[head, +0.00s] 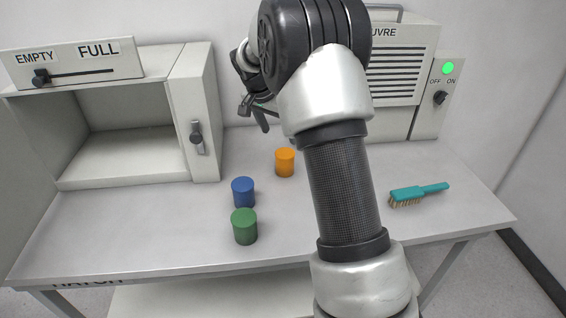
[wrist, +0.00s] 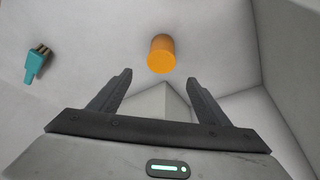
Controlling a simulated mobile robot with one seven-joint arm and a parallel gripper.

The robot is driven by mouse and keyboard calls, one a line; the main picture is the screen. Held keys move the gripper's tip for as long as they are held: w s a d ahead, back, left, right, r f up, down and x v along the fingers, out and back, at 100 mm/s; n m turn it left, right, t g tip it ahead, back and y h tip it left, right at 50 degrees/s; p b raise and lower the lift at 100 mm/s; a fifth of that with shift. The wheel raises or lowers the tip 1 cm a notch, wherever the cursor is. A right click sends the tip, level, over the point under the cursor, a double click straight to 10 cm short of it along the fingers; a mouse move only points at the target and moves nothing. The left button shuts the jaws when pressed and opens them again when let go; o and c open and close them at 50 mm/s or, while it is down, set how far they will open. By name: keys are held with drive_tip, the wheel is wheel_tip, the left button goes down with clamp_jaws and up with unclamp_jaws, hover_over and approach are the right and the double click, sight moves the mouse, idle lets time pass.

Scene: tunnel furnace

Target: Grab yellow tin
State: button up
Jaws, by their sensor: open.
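The yellow tin (head: 285,162), orange-yellow in colour, stands upright on the grey table in the head view, just left of my arm. It also shows in the wrist view (wrist: 161,54), beyond the fingertips and roughly centred between them. My gripper (wrist: 159,82) is open and empty, apart from the tin. In the head view my gripper (head: 258,112) is up above and behind the tin, partly hidden by my own arm.
A blue tin (head: 243,192) and a green tin (head: 244,226) stand left of the yellow tin. A teal brush (head: 418,194) lies at the right. An open-fronted cabinet (head: 194,112) stands at left, a vented furnace (head: 425,75) behind my arm.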

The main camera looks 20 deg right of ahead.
sight(284, 154)
drive_tip(key=x, duration=0.8)
drive_tip(key=shift+a+f, duration=0.1)
drive_tip(key=shift+a+f+x, duration=0.1)
drive_tip(key=shift+a+x, duration=0.05)
drive_tip(key=shift+x, duration=0.75)
drive_tip(key=shift+a+f+x, duration=0.1)
drive_tip(key=shift+a+x, duration=0.1)
drive_tip(key=shift+x, duration=0.7)
drive_tip(key=shift+a+x, duration=0.15)
drive_tip(key=shift+x, duration=0.7)
drive_tip(key=shift+s, duration=0.15)
drive_tip(key=c, duration=1.3)
drive_tip(key=shift+c, duration=0.3)
drive_tip(key=shift+r, duration=0.1)
